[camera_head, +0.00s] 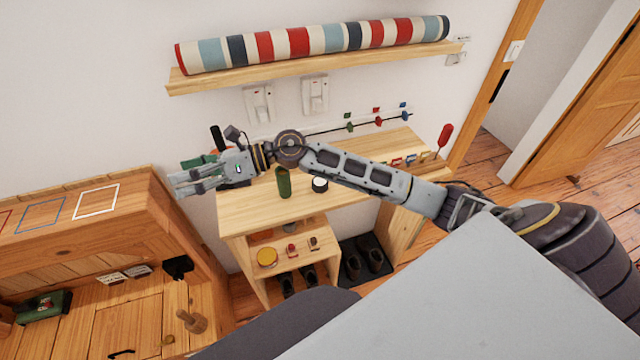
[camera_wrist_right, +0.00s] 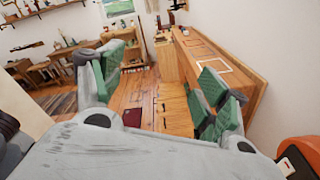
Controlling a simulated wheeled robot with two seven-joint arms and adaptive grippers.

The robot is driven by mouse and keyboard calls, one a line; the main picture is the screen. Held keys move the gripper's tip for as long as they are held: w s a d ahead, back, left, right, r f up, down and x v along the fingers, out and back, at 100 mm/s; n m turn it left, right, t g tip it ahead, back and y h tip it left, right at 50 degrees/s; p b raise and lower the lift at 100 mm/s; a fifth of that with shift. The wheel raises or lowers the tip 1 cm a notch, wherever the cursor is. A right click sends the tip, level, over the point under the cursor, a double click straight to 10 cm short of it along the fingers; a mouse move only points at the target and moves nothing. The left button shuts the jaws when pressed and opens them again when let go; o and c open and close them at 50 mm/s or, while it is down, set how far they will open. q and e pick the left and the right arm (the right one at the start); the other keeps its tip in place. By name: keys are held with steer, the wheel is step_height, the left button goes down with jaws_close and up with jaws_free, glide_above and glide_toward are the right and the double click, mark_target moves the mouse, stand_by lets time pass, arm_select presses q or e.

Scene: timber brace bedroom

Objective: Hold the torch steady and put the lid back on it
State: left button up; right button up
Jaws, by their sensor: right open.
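A dark green upright cylinder (camera_head: 283,182), which looks like the torch, stands on the light wooden table, with its top apparently open. A small round white-topped piece with a dark side (camera_head: 320,184) stands to its right; I cannot tell whether it is the lid. My right gripper (camera_head: 183,180) is open over the table's left end, left of the green cylinder and apart from it. In the right wrist view, nothing shows between its green-padded fingers (camera_wrist_right: 160,75). My left gripper is out of view.
My right arm crosses above the table (camera_head: 245,222), hiding part of its back. A wall shelf (camera_head: 300,68) with a striped roll is behind. A wooden cabinet (camera_head: 135,225) with coloured outlines is at the left. A red-handled item (camera_head: 445,135) stands at the table's right end.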

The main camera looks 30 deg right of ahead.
steer(key=d+f+n+g+h, duration=0.3)
steer(key=d+f+n+h, duration=0.1)
steer(key=f, duration=0.2)
steer(key=n+g+h, duration=0.2)
steer(key=n+h, duration=0.1)
steer(key=h, duration=1)
glide_above(320, 181)
step_height(320, 181, down, 3)
steer(key=shift+f+p, duration=0.55)
steer(key=shift+f, duration=3.7)
steer(key=shift+f, duration=0.1)
